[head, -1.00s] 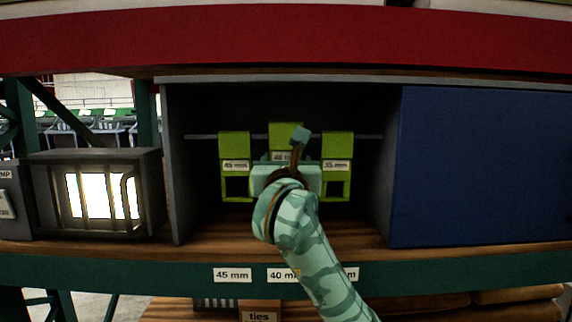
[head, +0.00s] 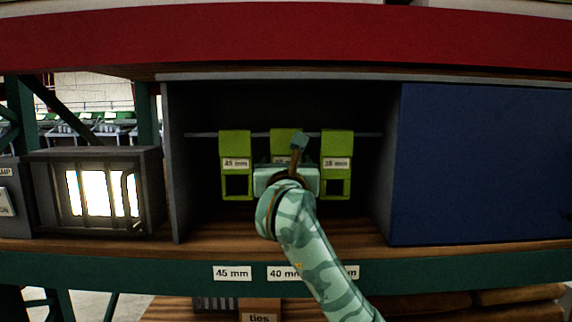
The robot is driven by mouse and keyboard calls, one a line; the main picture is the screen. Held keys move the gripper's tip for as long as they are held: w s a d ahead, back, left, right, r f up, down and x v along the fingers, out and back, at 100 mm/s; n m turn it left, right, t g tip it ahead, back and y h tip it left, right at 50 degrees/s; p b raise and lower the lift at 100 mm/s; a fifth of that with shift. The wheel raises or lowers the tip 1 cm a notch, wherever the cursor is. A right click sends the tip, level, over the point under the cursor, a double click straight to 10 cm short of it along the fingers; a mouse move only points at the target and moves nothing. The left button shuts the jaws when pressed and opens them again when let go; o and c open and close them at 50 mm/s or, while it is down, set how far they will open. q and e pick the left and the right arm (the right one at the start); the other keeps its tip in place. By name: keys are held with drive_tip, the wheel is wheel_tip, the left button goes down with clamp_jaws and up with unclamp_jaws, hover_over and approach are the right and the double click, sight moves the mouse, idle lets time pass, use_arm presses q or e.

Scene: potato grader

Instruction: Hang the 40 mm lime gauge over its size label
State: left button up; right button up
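The lime gauge in the middle (head: 283,137) is at the rail (head: 205,135) inside the grey cubby, its top about level with its neighbours'. Its lower part and most of its tag are hidden behind my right gripper (head: 287,178). That gripper is directly in front of it, and its fingertips are hidden, so I cannot see whether it still grips. On the shelf edge below, the 40 mm label (head: 280,273) is partly covered by my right arm. My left gripper is not in view.
A lime gauge tagged 45 mm (head: 235,146) hangs left, above the 45 mm label (head: 232,273). Another lime gauge (head: 337,146) hangs right, close to my gripper. A blue panel (head: 480,165) closes the cubby's right side. A lit lamp (head: 97,193) stands left.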

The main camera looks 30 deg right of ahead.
drive_tip(key=shift+o, duration=1)
drive_tip(key=shift+a, duration=0.1)
